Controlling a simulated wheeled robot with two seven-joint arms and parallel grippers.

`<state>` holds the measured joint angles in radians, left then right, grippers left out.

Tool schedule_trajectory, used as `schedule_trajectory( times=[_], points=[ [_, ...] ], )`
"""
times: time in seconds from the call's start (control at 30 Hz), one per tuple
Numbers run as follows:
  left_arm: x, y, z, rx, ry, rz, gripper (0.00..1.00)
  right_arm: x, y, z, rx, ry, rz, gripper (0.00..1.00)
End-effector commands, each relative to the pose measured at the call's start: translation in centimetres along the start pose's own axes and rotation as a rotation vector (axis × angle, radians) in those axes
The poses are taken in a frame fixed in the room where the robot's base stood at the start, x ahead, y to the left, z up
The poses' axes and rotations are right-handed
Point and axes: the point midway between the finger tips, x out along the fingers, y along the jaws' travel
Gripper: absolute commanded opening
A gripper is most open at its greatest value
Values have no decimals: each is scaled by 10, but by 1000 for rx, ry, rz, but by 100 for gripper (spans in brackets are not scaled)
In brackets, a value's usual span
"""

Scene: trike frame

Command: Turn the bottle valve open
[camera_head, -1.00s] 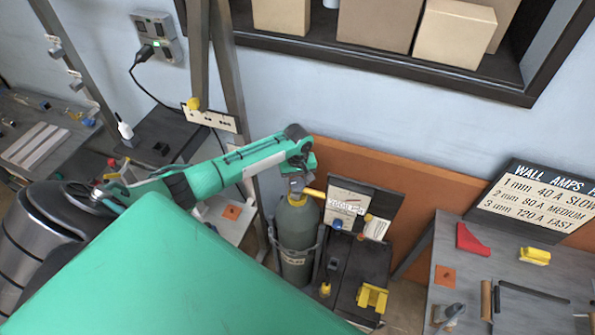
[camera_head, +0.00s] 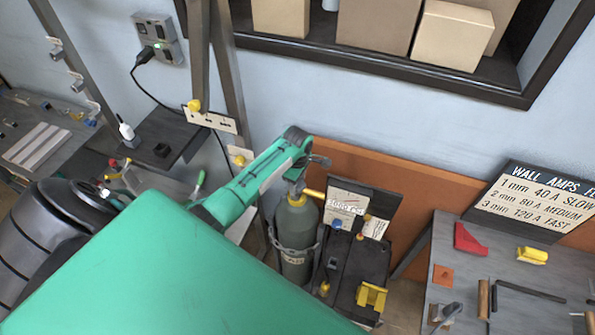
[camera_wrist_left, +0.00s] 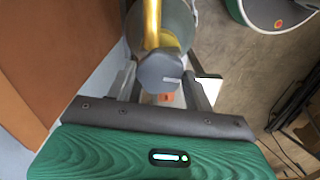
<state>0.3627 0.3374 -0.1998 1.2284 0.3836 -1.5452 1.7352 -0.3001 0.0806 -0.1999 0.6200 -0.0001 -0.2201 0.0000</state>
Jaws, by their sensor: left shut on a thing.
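The gas bottle (camera_head: 296,228) stands upright in the head view, grey-green with a yellow collar, held by a grey bracket. The grey valve (camera_head: 297,187) is on top of it, with a yellow pipe (camera_head: 314,194) leading right. My left gripper (camera_head: 299,180) is at the valve, its fingertips partly hidden by the wrist. The yellow pipe (camera_wrist_left: 152,22) passes above the knob. My right gripper does not show.
A dark stand (camera_head: 350,268) with a sign panel (camera_head: 352,208) and a yellow block (camera_head: 371,296) is right of the bottle. An orange board (camera_head: 420,184) stands behind. A grey workbench (camera_head: 520,285) is at right. A slanted post (camera_head: 224,75) rises behind my left arm.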

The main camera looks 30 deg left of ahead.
Motion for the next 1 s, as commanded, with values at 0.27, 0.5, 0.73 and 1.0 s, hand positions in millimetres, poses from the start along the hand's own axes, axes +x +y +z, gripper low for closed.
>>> schedule_trajectory(
  times=[0.27, 0.5, 0.73, 1.0],
  points=[
    [-1, 1, -1, -117, 1, 3, 30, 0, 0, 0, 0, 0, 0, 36],
    [-2, 1, -2, -153, 3, 3, 30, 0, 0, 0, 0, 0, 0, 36],
    [-2, 1, -2, -155, 3, 3, 30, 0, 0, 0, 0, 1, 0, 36],
    [-2, 1, -1, -154, 2, 3, 74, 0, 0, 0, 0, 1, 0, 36]
  ],
)
